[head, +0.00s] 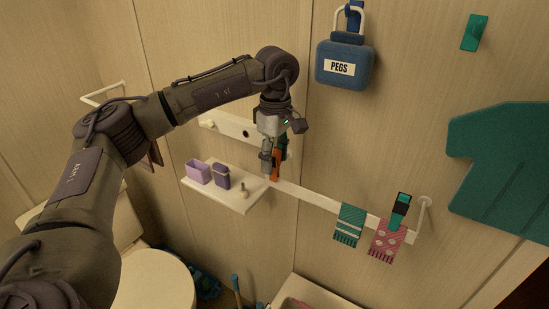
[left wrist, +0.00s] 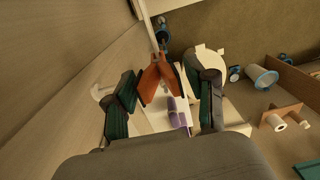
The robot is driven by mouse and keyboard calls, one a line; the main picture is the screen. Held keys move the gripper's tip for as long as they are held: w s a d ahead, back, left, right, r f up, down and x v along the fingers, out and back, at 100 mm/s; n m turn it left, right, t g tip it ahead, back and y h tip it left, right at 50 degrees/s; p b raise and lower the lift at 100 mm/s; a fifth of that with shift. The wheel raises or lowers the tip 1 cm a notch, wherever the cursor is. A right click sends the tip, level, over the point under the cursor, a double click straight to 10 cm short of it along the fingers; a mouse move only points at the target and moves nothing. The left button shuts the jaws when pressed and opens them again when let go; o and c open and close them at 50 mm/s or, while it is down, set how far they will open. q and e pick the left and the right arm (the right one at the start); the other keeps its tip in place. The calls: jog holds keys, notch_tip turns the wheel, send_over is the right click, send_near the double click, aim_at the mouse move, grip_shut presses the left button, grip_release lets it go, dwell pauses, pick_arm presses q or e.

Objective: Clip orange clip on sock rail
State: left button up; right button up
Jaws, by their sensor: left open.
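The orange clip (head: 275,166) is at the left end of the white sock rail (head: 325,203), beside the small shelf. In the left wrist view the orange clip (left wrist: 158,84) shows two splayed plates. My left gripper (head: 272,165) points down at the clip. In the left wrist view its fingers (left wrist: 166,100) stand open on either side of the clip, with visible gaps. Whether the clip grips the rail is hard to tell. A green striped sock (head: 349,225) and a pink spotted sock (head: 386,241) hang on the rail. A teal and black clip (head: 400,211) holds the pink one.
The shelf (head: 243,206) carries a lilac cup (head: 198,173), a dark purple container (head: 222,177) and a small peg. A blue PEGS bag (head: 344,66) hangs above the rail. A large green panel (head: 503,168) is at right. A toilet (head: 158,281) stands below left.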

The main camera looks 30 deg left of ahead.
pick_arm(q)
notch_tip(320, 180, up, 12)
jog(key=shift+w, duration=0.15)
jog(key=shift+f, duration=0.15)
